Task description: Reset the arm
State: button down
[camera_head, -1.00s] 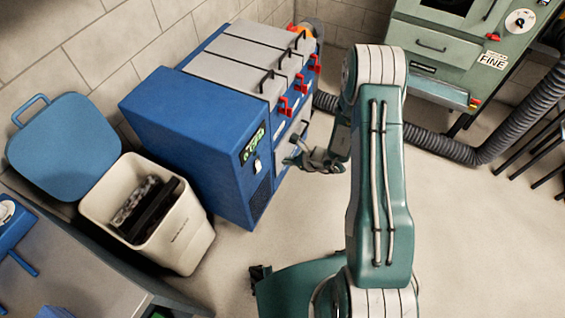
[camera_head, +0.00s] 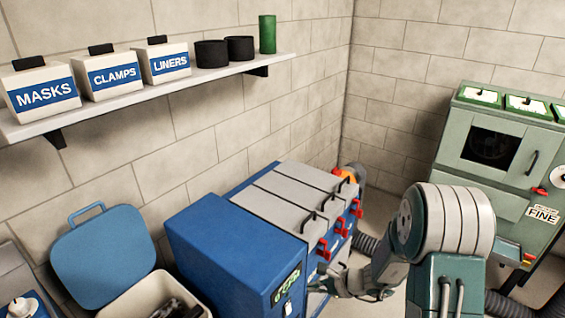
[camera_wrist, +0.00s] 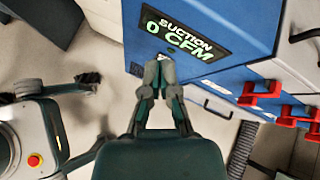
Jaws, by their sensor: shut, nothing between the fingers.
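My gripper (camera_wrist: 159,72) is shut and empty in the wrist view, its fingertips together in front of the blue suction unit (camera_wrist: 110,30). The unit's display reads "SUCTION 0 CFM" (camera_wrist: 182,38). Whether the fingertips touch the unit cannot be told. In the head view my gripper (camera_head: 325,280) shows small at the front of the blue suction unit (camera_head: 225,245), beside its lit display (camera_head: 287,284). My arm rises at the lower right of that view. The unit's grey lids (camera_head: 292,195) are closed, with several red latches (camera_head: 323,247) along the front.
A bin (camera_head: 130,298) with a raised blue lid (camera_head: 104,254) stands left of the unit. A wall shelf (camera_head: 130,98) holds labelled boxes, two black cylinders and a green one. A green cabinet (camera_head: 500,150) stands at the right. A duct hose (camera_wrist: 243,150) lies on the floor.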

jog(key=s+a+r+n+g+h, duration=0.1)
jog(key=s+r+n, duration=0.4)
jog(key=r, duration=0.3)
jog(key=s+r+n+g+h, duration=0.1)
jog(key=s+r+n, duration=0.4)
jog(key=r, duration=0.4)
jog(key=s+d+r+n+t+h, duration=0.1)
jog(key=s+d+r+n+h, duration=0.2)
jog(key=s, duration=0.4)
jog(key=s+d+r+n+t+h, duration=0.2)
jog(key=s+d+r+n+h, duration=0.2)
jog(key=s+r+n, duration=0.2)
jog(key=shift+s+d+r+h, duration=0.3)
jog(key=shift+s+r, duration=0.2)
jog(key=shift+r, duration=0.35)
